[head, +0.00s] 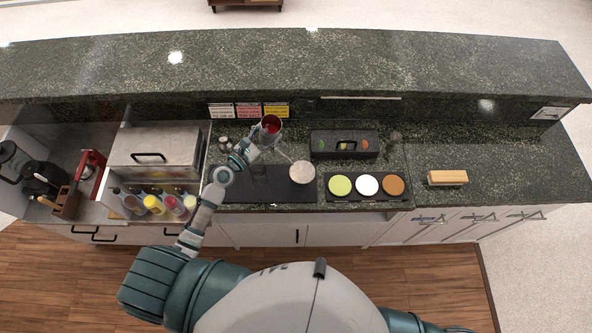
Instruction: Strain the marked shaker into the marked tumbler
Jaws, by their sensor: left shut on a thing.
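A metal shaker (271,127) with red showing in its mouth is in the grasp of my left gripper (255,141), above the back of the dark bar mat (285,193). The shaker looks tilted; how far I cannot tell. A faint clear glass, seemingly a tumbler (260,174), stands on the mat below and in front of the gripper. A round pale strainer-like piece (302,172) with a thin handle lies to its right. I cannot make out a mark on the shaker or glass. My right gripper is out of view.
A garnish box (344,144) and a tray of three coloured discs (367,198) are to the right. Several bottles (154,203) and a steel bin (157,152) crowd the left. A wooden block (447,178) lies far right, with free counter around it.

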